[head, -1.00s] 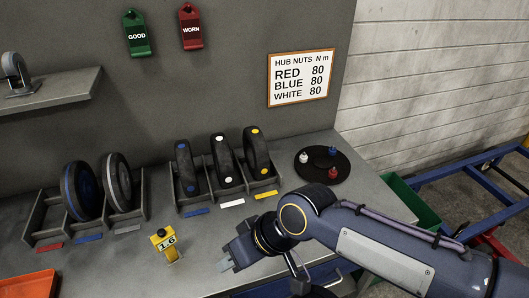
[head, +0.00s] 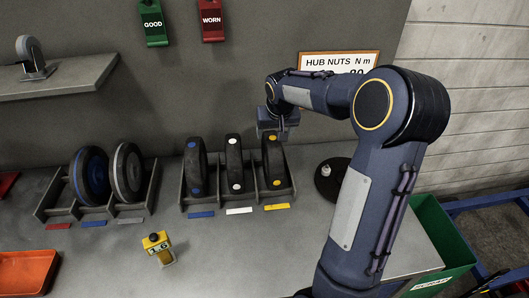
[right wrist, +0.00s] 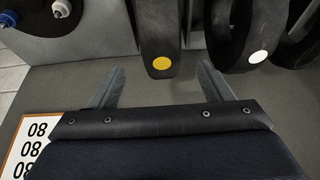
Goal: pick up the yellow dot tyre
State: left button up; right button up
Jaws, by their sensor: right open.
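The yellow dot tyre (head: 273,163) is a black tyre with yellow dots, standing upright in the right-hand slot of the right rack. In the right wrist view the tyre (right wrist: 160,38) shows its yellow dot between my fingers. My right gripper (head: 278,130) is above the top of this tyre and partly covers it in the head view. In the right wrist view its two fingers (right wrist: 162,88) are apart, one to each side of the tyre, with nothing held. I cannot tell if they touch it. My left gripper is not in view.
The white dot tyre (head: 234,165) stands close beside it, then the blue dot tyre (head: 195,170). A left rack holds a blue wheel (head: 91,178) and a grey wheel (head: 128,175). A black round tray (head: 326,190) is right of the racks. A yellow 1.6 block (head: 158,248) stands in front.

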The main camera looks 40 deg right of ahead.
aim_at(273, 138)
jog(key=shift+w+d+f, duration=0.3)
jog(key=shift+w+f, duration=0.15)
jog(key=shift+f, duration=0.2)
jog(key=p+x, duration=0.2)
jog(key=x, duration=0.3)
jog(key=shift+a+f, duration=0.15)
jog(key=shift+f, duration=0.15)
jog(key=shift+w+f+p, duration=0.25)
jog(key=shift+f+p, duration=0.1)
jog(key=shift+f, duration=0.15)
grip_shut()
